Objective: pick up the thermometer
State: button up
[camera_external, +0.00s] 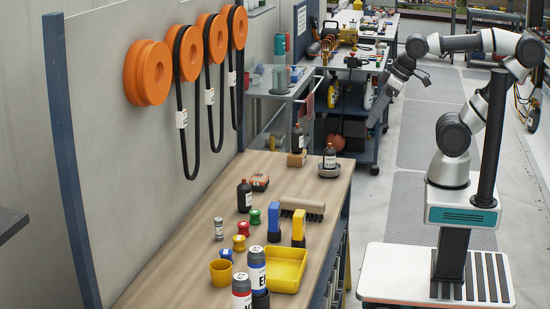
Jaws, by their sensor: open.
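I cannot tell for certain which thing is the thermometer. Two upright yellow and blue handheld devices (298,226) stand side by side on the wooden workbench (180,262), and either may be it; their details are too small to read. My gripper (374,122) hangs from my raised arm with its fingers down, in front of the far cart and well behind and to the right of the devices. It is open, and I see nothing held in it.
A yellow tray (286,270), a brush (302,206), dark bottles (245,196), spray cans (257,268), a yellow cup (221,272) and small coloured spools (239,243) crowd the bench. Orange wheels with belts (148,72) hang on the wall. The aisle floor (405,205) is clear.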

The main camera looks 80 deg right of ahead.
jog(key=g+p, duration=0.2)
jog(key=g, duration=0.4)
send_over(301, 213)
notch_tip(301, 213, down, 12)
jog(key=r, duration=0.1)
notch_tip(301, 213, down, 12)
jog(key=shift+f, duration=0.1)
jog(key=shift+w+f+p, duration=0.15)
jog(key=shift+f+p, duration=0.1)
jog(key=shift+f, duration=1.15)
jog(key=shift+w+f+p, duration=0.1)
jog(key=shift+f+p, duration=0.1)
jog(key=shift+f, duration=1.15)
jog(key=c, duration=1.3)
